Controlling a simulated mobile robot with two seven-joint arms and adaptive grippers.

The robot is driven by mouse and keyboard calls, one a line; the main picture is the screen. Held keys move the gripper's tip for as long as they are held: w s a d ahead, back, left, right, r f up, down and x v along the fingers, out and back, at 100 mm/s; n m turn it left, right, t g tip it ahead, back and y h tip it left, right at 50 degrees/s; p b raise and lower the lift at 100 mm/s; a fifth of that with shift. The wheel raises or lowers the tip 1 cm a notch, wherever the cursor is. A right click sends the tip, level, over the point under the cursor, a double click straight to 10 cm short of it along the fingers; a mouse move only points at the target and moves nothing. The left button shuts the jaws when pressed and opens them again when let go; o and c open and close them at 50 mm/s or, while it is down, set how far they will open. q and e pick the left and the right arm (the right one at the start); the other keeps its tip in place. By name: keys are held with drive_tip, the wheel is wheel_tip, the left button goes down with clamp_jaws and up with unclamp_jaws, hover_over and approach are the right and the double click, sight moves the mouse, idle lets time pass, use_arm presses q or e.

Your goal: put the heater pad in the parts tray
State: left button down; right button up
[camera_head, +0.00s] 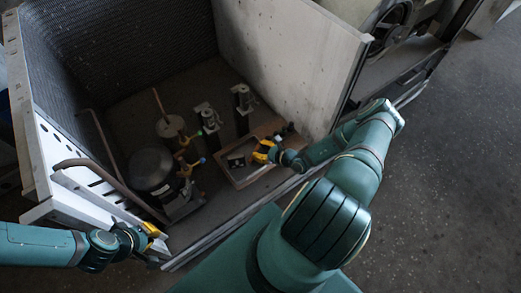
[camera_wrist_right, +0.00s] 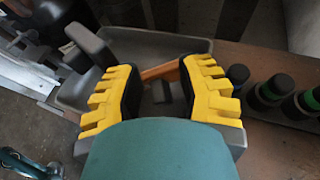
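The parts tray (camera_head: 232,181) is a shallow rectangular tray on the floor of the open housing; its grey wall shows in the right wrist view (camera_wrist_right: 150,40). My right gripper (camera_head: 268,150) is over the tray's right part. In the right wrist view my right gripper (camera_wrist_right: 158,88) has its yellow-backed fingers apart. An orange strip (camera_wrist_right: 160,72), perhaps the heater pad, shows beyond and between them, apparently inside the tray. A small dark block (camera_wrist_right: 162,92) is beside it. The fingers hide part of both. My left gripper (camera_head: 150,243) is by the housing's front left edge; its opening is unclear.
A black compressor (camera_head: 150,170) and a round canister (camera_head: 170,126) stand left of the tray. Two dark cylinders (camera_head: 242,108) stand behind it. A tall pale panel (camera_head: 290,65) bounds the right side. Open floor (camera_head: 450,150) lies outside to the right.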

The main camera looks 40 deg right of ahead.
drive_tip(key=shift+r, duration=0.3)
drive_tip(key=r+p+v, duration=0.1)
drive_tip(key=p+v, duration=0.2)
drive_tip(key=v, duration=0.9)
drive_tip(key=a+r+n+g+y, duration=0.3)
drive_tip(key=a+n+g, duration=0.4)
drive_tip(key=a, duration=0.4)
drive_tip(key=a+r+n+g+y, duration=0.25)
drive_tip(key=a+n+g, duration=0.25)
drive_tip(key=a+n, duration=0.4)
drive_tip(key=w+a+r+n+h, duration=0.2)
drive_tip(key=a+r+n+h, duration=0.3)
drive_tip(key=a+r+n, duration=0.4)
drive_tip(key=a+n, duration=0.2)
drive_tip(key=n, duration=0.4)
drive_tip(key=shift+w+r+t, duration=0.3)
drive_tip(key=shift+w+r, duration=0.05)
drive_tip(key=shift+w, duration=0.05)
drive_tip(key=shift+h, duration=0.25)
